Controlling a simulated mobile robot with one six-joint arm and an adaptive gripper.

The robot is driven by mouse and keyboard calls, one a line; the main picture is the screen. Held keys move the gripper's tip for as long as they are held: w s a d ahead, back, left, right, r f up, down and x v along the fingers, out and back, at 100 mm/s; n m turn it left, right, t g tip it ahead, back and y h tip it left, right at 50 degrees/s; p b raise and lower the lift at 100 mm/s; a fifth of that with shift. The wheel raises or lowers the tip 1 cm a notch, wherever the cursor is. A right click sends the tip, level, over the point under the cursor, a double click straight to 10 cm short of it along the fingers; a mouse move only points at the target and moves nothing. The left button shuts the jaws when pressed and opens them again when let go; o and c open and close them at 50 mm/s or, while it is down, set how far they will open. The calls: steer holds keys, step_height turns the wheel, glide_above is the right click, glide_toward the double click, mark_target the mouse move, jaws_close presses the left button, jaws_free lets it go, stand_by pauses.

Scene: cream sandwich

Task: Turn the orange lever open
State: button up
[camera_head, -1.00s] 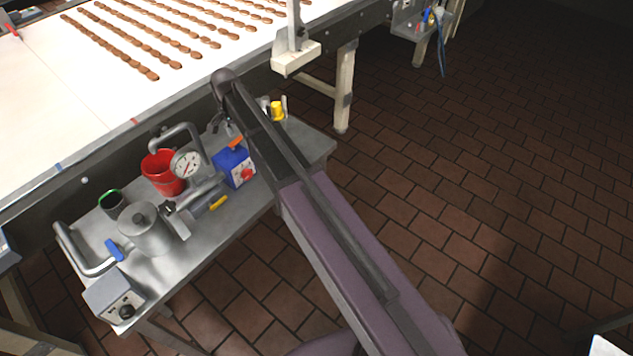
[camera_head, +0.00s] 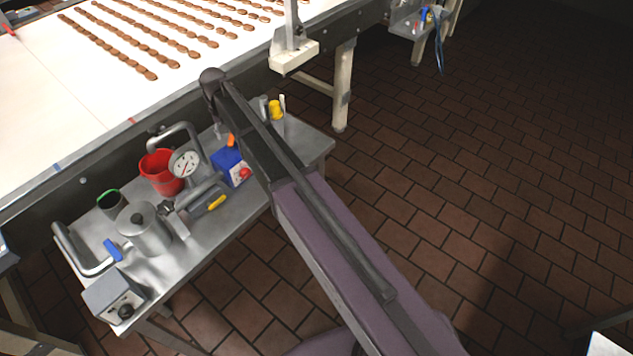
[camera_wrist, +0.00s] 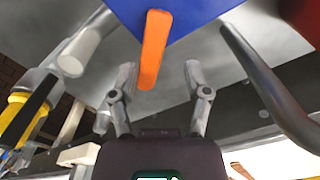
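The orange lever (camera_head: 231,140) stands at the top of a blue box (camera_head: 228,164) on the metal side table. In the wrist view the orange lever (camera_wrist: 154,48) reaches down from the edge of the blue box (camera_wrist: 190,14). My gripper (camera_wrist: 158,72) is open, with one finger on each side of the lever's free end. A gap shows on both sides, wider on the right, so neither finger appears to touch it. In the head view my arm hides most of the gripper.
A red bucket (camera_head: 160,172), a pressure gauge (camera_head: 184,164) on pipes and a metal pot (camera_head: 144,230) stand left of the blue box. A yellow-topped part (camera_head: 275,110) stands to its right.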

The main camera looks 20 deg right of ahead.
step_height(320, 180, up, 14)
steer(key=a+n+p, duration=0.1)
steer(key=n+p, duration=0.3)
steer(key=p, duration=1)
steer(key=s+d+f+m+b, duration=0.2)
steer(key=s+d+f+b, duration=0.6)
steer(key=s+d, duration=0.3)
steer(key=s+d+f+m+b, duration=0.2)
steer(key=s+d+f+b, duration=0.6)
steer(key=s+d, duration=0.3)
steer(key=shift+s+d+f, duration=0.25)
steer(key=shift+s, duration=1.35)
